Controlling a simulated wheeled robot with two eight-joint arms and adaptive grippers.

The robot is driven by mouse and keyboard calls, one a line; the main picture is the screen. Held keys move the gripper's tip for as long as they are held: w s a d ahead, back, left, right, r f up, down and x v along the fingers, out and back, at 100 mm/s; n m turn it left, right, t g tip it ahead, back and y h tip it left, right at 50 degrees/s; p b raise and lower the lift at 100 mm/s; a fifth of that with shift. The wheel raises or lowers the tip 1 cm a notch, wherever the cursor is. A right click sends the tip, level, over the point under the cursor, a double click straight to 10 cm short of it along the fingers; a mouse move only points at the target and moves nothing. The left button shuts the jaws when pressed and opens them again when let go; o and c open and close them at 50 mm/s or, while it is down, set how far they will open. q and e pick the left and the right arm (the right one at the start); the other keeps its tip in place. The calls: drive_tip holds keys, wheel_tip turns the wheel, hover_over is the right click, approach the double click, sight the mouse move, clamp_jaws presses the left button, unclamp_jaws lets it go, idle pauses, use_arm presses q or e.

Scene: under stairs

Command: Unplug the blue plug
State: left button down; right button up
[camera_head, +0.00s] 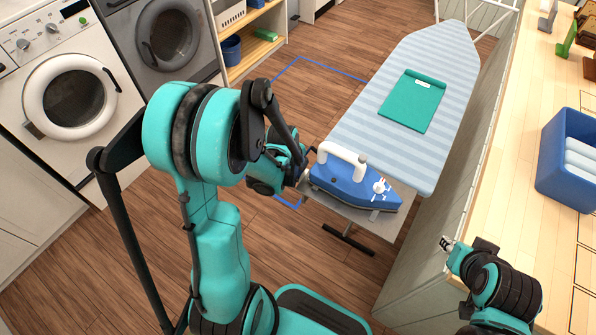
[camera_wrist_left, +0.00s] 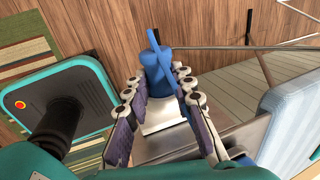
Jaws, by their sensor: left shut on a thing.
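In the left wrist view, a blue plug (camera_wrist_left: 155,68) with a blue strap or cord beside it sits between the fingertips of my left gripper (camera_wrist_left: 160,88). The gripper is shut on it. A pale block (camera_wrist_left: 163,115) lies just below the plug, between the fingers; I cannot tell whether the two are joined. In the head view, my left gripper (camera_head: 302,174) is at the left end of the blue iron (camera_head: 345,185), and the plug is hidden there. My right gripper (camera_head: 446,243) is by the wooden counter's edge, away from the plug; its opening is too small to judge.
The striped ironing board (camera_head: 432,70) holds a folded teal cloth (camera_head: 412,100). The iron rests on the metal plate (camera_head: 398,217) at its near end. A wooden counter (camera_head: 510,160) with a blue basket (camera_head: 555,180) is at right. Washing machines (camera_head: 70,85) stand at left.

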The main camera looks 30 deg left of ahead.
use_arm(q)
drive_tip(key=shift+a, duration=0.15)
drive_tip(key=shift+w+a, duration=0.1)
drive_tip(key=shift+a, duration=1.3)
drive_tip(key=a+b, duration=0.1)
drive_tip(key=a, duration=0.5)
drive_tip(key=shift+w, duration=0.25)
idle(0.3)
